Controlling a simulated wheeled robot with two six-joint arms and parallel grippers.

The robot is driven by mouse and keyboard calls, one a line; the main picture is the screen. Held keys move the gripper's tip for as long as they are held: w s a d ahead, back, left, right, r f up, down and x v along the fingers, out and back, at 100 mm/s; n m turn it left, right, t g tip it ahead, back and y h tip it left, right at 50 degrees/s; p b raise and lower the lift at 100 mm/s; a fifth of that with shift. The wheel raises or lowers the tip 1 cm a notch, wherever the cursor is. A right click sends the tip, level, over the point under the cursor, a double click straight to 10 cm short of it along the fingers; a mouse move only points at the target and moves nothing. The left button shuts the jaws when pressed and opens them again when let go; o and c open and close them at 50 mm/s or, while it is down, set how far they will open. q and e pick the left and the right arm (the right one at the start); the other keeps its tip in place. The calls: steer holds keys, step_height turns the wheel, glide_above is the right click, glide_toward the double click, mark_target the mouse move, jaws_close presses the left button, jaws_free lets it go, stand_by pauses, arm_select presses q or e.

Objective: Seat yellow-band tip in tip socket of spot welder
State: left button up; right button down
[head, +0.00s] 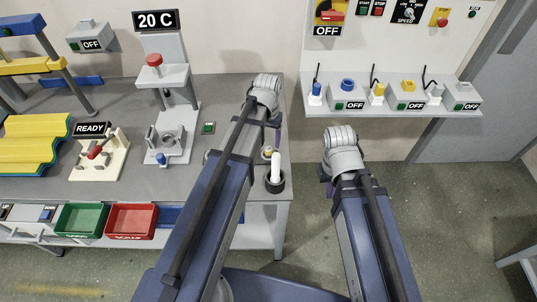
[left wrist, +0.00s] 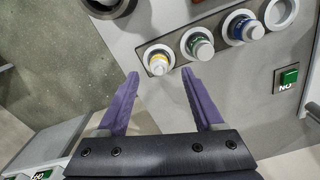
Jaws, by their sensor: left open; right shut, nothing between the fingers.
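The yellow-band tip (left wrist: 158,62) stands in a round holder at the left end of a row in the left wrist view. It also shows beside my left arm in the head view (head: 267,153). My left gripper (left wrist: 159,76) is open and empty, its purple fingertips just short of the yellow-band tip, which lies ahead of the gap between them. My right gripper (head: 326,186) is shut and empty, off the bench's right side, its fingers mostly hidden by its wrist. The tip socket is not discernible; a grey press-like machine (head: 176,77) with a red knob may be the spot welder.
A green-banded tip (left wrist: 201,47), a blue-banded tip (left wrist: 245,30) and an empty ring (left wrist: 281,11) continue the row. A dark cup (head: 274,183) holding a white object stands at the bench's right edge. Green (head: 80,221) and red (head: 131,221) bins are at the front.

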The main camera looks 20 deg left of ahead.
mark_target(268, 147)
arm_select(q)
step_height(268, 147, down, 5)
steer(key=b, duration=0.5)
steer(key=shift+s+f, duration=0.1)
steer(key=shift+f, duration=0.05)
steer(key=shift+c, duration=0.2)
jaws_close()
stand_by(0.3)
